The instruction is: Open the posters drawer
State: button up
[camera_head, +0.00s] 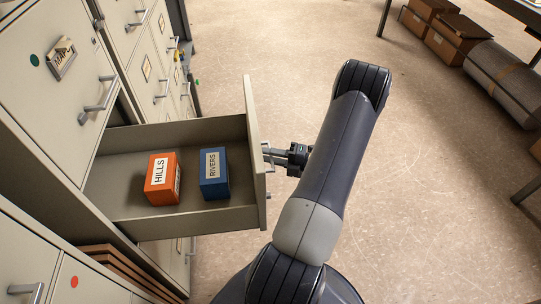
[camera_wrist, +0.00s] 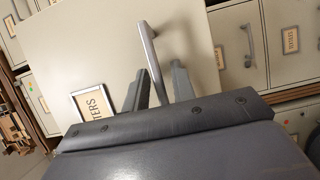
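The drawer (camera_head: 252,130) is pulled well out of the cabinet at the left, with its front facing my arm. In the wrist view its front (camera_wrist: 90,45) carries a framed label (camera_wrist: 92,103) ending in "TERS"; the first letters are hidden behind my gripper. A grey bar handle (camera_wrist: 150,45) stands on that front. My gripper (camera_head: 272,154) is at the handle, outside the drawer. In the wrist view the two fingers (camera_wrist: 160,72) are on either side of the bar, with a small gap seen between them and it.
An orange HILLS box (camera_head: 162,179) and a blue ROOVERS-like box, reading RIVERS (camera_head: 214,174), lie in the drawer. A closed MAPS drawer (camera_head: 40,85) is above it. Brown cartons (camera_head: 453,38) and a roll (camera_head: 500,80) lie at the right. The floor (camera_head: 430,190) between is clear.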

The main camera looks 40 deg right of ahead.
jog(key=shift+o, duration=0.8)
jog(key=v, duration=1)
jog(key=shift+s+d+p, duration=0.25)
jog(key=shift+s+p, duration=0.05)
jog(key=x, duration=1.1)
jog(key=shift+a+b, duration=0.1)
jog(key=shift+b, duration=0.2)
jog(key=shift+w+a, duration=0.2)
jog(key=shift+a, duration=0.2)
jog(key=shift+r, duration=0.15)
